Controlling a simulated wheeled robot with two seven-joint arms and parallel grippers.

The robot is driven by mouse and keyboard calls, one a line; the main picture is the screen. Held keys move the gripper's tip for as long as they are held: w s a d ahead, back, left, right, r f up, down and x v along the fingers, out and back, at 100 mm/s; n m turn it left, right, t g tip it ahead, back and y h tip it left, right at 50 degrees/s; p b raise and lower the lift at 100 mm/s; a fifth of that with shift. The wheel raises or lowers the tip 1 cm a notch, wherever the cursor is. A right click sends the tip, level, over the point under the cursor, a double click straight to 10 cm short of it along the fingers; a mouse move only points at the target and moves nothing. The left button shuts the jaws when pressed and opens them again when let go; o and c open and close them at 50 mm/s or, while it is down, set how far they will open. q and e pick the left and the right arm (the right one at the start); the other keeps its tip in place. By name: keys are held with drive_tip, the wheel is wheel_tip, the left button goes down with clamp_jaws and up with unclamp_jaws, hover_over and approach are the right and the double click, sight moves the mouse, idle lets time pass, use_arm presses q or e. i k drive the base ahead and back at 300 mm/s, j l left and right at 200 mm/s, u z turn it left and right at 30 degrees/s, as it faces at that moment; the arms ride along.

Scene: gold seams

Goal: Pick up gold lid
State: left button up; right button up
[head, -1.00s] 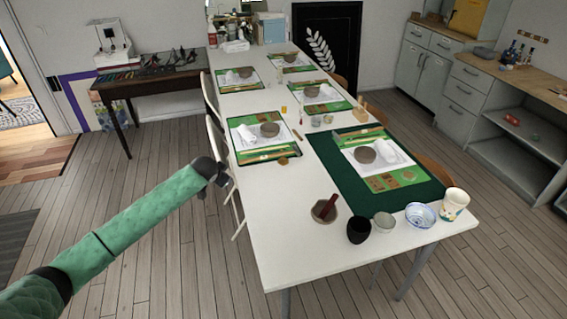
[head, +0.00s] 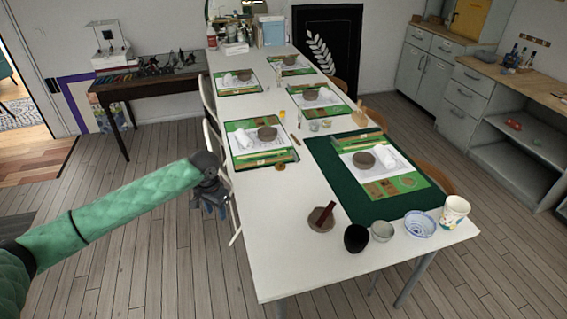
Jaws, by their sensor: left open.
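A small round gold piece (head: 280,167), which looks like the gold lid, lies on the white table (head: 285,235) just in front of the nearer left green mat. It is small in the picture, so its detail is unclear. My left gripper (head: 209,211) is open and empty. It hangs beside the table's left edge, in front of a white chair, apart from the gold piece and to its left. My right gripper is not in view.
A bowl with a dark red stick (head: 321,218), a black cup (head: 356,239), a grey cup (head: 382,229), a blue-white bowl (head: 420,224) and a patterned cup (head: 454,212) line the front. A white chair (head: 214,135) stands along the left edge. The table's front left is clear.

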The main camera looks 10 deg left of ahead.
sight(280, 165)
drive_tip(key=i+l, duration=0.25)
drive_tip(key=i, duration=0.2)
drive_tip(key=i+l, duration=0.2)
drive_tip(key=i, duration=0.2)
drive_tip(key=i+l, duration=0.25)
drive_tip(key=i, duration=0.2)
